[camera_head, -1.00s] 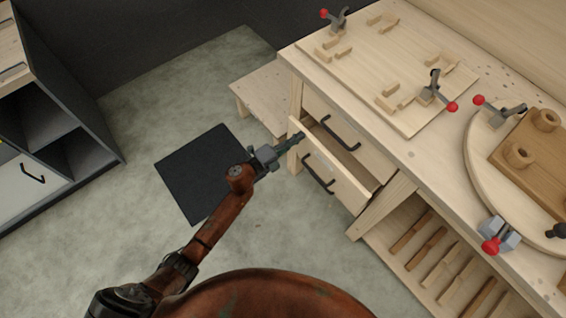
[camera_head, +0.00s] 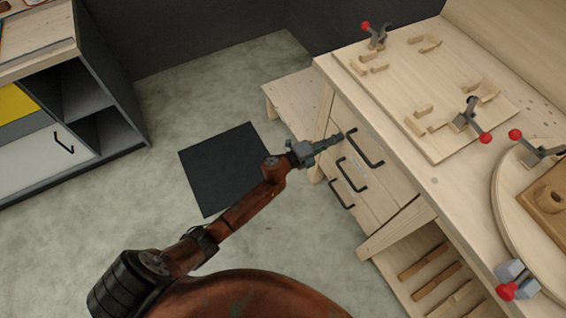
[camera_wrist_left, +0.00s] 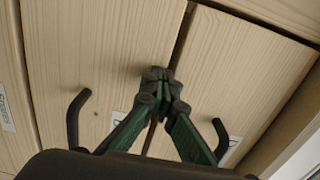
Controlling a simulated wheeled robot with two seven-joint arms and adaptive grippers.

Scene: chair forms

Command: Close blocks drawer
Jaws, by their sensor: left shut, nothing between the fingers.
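The workbench drawers show in the head view as three pale wooden fronts with black handles, a top one (camera_head: 365,148), a middle one (camera_head: 352,176) and a lower one (camera_head: 341,194). No drawer interior is visible, and the fronts look about flush. My right gripper is not in view.
The workbench top (camera_head: 435,180) carries a fixture board (camera_head: 430,80) with red-tipped clamps. A low wooden platform (camera_head: 290,95) stands behind the drawers. A black mat (camera_head: 225,165) lies on the floor. A grey shelf unit (camera_head: 115,90) stands at the left, with open floor between.

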